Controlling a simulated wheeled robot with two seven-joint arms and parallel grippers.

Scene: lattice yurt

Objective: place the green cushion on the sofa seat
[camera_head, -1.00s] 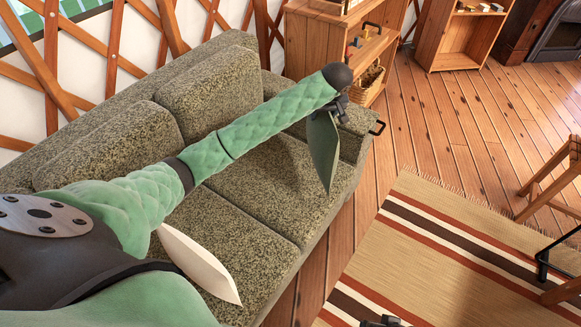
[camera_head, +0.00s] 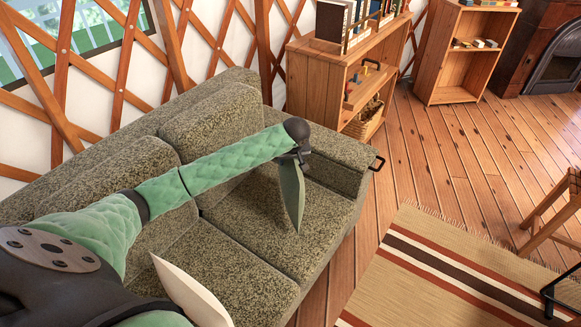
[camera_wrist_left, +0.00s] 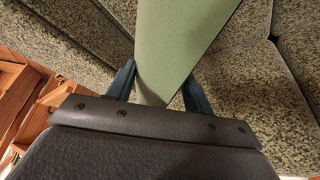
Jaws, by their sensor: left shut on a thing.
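The green cushion (camera_head: 290,195) is thin and seen nearly edge-on in the head view. It hangs steeply, almost upright, over the right-hand seat of the speckled olive sofa (camera_head: 325,205). My left gripper (camera_head: 298,158) is shut on its upper end. In the left wrist view the cushion (camera_wrist_left: 180,45) rises between the two dark fingers of the gripper (camera_wrist_left: 158,85), with the sofa behind it. I cannot tell whether the cushion's lower tip touches the seat.
Two back cushions (camera_head: 213,125) line the sofa's back. The right seat is otherwise clear. A flat cream thing (camera_head: 190,290) shows below my left arm. A wooden shelf (camera_head: 325,85) stands behind the sofa's right arm. A striped rug (camera_head: 450,265) lies to the right.

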